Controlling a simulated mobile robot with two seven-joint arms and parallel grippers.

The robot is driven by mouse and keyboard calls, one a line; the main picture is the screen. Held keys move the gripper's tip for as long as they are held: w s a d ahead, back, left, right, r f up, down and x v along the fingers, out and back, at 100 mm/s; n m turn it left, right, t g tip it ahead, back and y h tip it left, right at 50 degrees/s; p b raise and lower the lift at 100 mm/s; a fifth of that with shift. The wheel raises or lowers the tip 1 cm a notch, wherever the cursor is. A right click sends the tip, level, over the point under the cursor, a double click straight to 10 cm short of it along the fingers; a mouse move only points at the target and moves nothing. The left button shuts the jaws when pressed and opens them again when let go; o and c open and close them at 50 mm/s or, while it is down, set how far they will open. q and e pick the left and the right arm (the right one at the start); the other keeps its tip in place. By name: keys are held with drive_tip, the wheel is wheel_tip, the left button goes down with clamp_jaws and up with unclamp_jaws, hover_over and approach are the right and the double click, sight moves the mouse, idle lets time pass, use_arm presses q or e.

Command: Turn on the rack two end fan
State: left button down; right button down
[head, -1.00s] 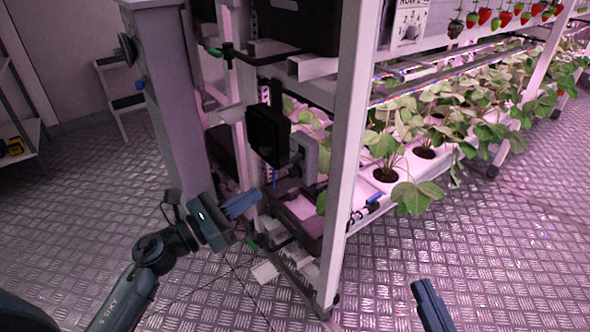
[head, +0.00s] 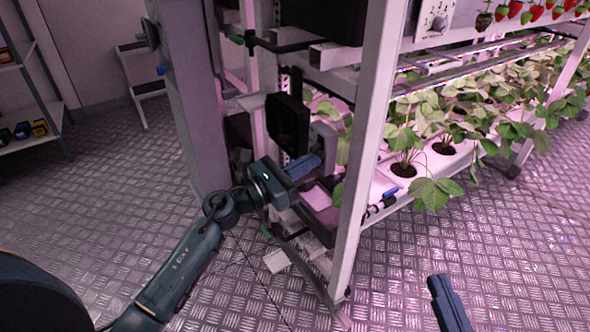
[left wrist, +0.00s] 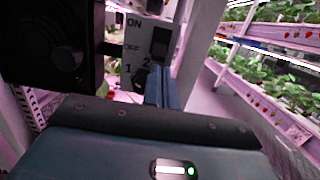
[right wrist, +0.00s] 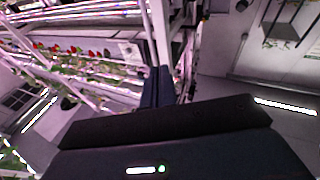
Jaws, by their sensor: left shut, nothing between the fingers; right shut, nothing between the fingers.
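The black end fan (head: 287,124) is on the end of the rack, and it fills the left of the left wrist view (left wrist: 48,45). Beside it is a grey control box (head: 325,140), marked ON, OFF, 1 and 2 in the left wrist view (left wrist: 134,50). The box carries a dark switch (left wrist: 160,42) and, lower, a round dark dial (left wrist: 140,78) partly hidden by my fingers. My left gripper (head: 308,166) is shut and empty, its tips just in front of the box's lower part; contact cannot be told. My right gripper (head: 438,284) is shut and empty, away from the rack.
The white rack post (head: 362,150) stands just right of the box. A dark tray (head: 322,222) is below the left gripper. Strawberry plants (head: 432,192) line the rack to the right.

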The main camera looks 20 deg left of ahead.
idle(0.3)
use_arm(q)
drive_tip(key=shift+r+p, duration=0.35)
drive_tip(key=shift+p, duration=0.65)
drive_tip(key=shift+a+f+g+y+p, duration=0.1)
drive_tip(key=shift+g+y+p, duration=0.2)
drive_tip(key=shift+p, duration=0.15)
use_arm(e)
drive_tip(key=shift+d+r+n+h, duration=0.1)
drive_tip(key=shift+d+n+h, duration=0.15)
drive_tip(key=shift+n+h, duration=0.05)
use_arm(q)
drive_tip(key=shift+p, duration=0.35)
use_arm(e)
drive_tip(key=shift+s+d, duration=0.1)
use_arm(q)
drive_tip(key=shift+s+p, duration=0.1)
drive_tip(key=shift+p, duration=0.3)
use_arm(e)
drive_tip(key=shift+r, duration=0.2)
use_arm(q)
drive_tip(key=shift+r+g+p, duration=0.2)
drive_tip(key=shift+g+p, duration=0.1)
drive_tip(key=shift+p, duration=0.6)
use_arm(e)
drive_tip(key=shift+s+d+n, duration=0.1)
drive_tip(key=shift+s+n, duration=0.05)
drive_tip(key=shift+n, duration=0.15)
